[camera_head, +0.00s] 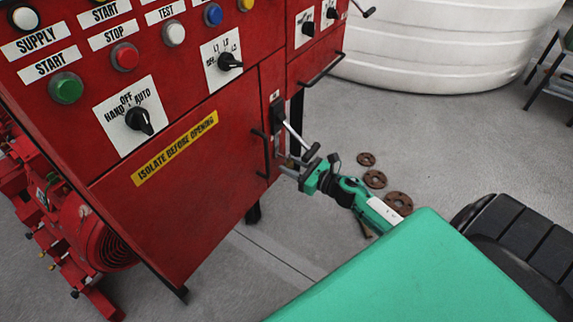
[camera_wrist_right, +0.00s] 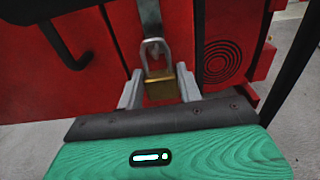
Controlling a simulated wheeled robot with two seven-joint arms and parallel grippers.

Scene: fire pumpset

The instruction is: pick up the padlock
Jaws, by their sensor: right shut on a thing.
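The padlock (camera_wrist_right: 161,89) has a brass body and a grey steel shackle. In the right wrist view it sits upright between the two fingers of my right gripper, which is shut on its body. The shackle's top overlaps a grey metal strip (camera_wrist_right: 150,18) on the red cabinet; I cannot tell whether it is threaded through it. The padlock is too small to make out there. My left gripper is out of view.
The red control cabinet (camera_head: 205,160) fills the left, with a black door handle (camera_head: 260,153) close by the gripper. Several rusty flanges, one of them a large flange (camera_head: 398,203), lie on the grey floor. A white tank (camera_head: 430,45) stands behind.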

